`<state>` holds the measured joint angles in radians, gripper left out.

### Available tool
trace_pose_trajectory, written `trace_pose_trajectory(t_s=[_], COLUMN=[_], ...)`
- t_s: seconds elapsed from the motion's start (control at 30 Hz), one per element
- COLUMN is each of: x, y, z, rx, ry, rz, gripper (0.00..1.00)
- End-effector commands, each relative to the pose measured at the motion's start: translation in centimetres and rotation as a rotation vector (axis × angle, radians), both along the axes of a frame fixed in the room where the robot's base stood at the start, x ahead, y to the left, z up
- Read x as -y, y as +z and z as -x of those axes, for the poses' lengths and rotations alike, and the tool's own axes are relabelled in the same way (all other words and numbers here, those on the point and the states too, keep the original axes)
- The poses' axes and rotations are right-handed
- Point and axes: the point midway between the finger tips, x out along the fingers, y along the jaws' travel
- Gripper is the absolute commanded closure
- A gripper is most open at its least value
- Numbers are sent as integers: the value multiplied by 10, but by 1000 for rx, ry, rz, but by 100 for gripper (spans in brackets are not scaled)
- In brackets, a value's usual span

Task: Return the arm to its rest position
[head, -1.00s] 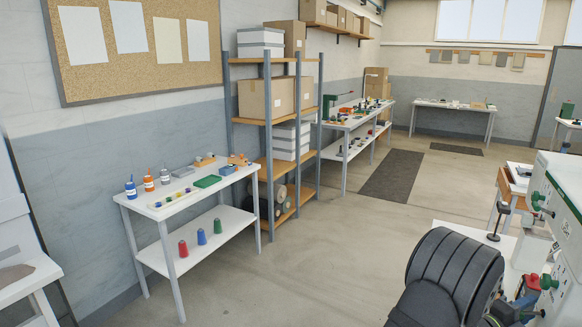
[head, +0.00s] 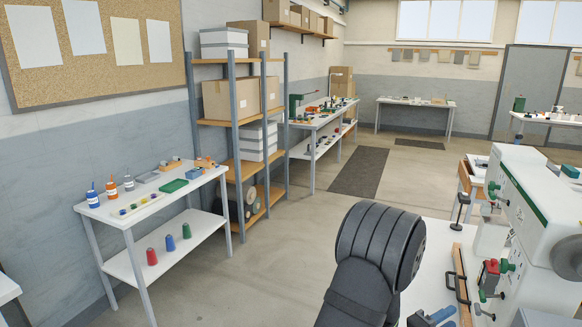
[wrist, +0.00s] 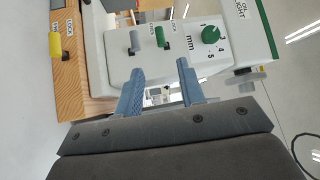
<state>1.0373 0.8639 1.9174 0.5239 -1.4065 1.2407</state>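My gripper (wrist: 160,72) shows in the wrist view as two blue fingers standing apart, with nothing between them. Beyond the fingertips is the press (wrist: 140,55), a white housing with a green dial, a green lever and a grey lever. In the head view the white press (head: 535,205) stands at the right edge with green and red knobs. My dark arm is in front of and to the left of it. My fingertips are not clear in that view; a blue part shows low beside the arm.
A wooden strip with a black handle (head: 462,285) lies left of the press. A white table (head: 150,212) with bottles and spools stands at the left, beside a shelf rack (head: 240,125) of boxes. Open floor (head: 270,275) lies between the table and my arm.

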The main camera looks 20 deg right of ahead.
Motion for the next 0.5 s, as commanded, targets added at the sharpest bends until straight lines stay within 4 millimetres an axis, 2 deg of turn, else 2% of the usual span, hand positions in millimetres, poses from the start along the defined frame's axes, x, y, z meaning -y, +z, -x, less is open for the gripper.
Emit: trace_pose_trajectory(t_s=[0.1, 0.5], x=[-25, 61], y=[-4, 9], z=[-1, 0], rx=[-2, 1], ry=[2, -2], rz=[-1, 2], gripper=[64, 64])
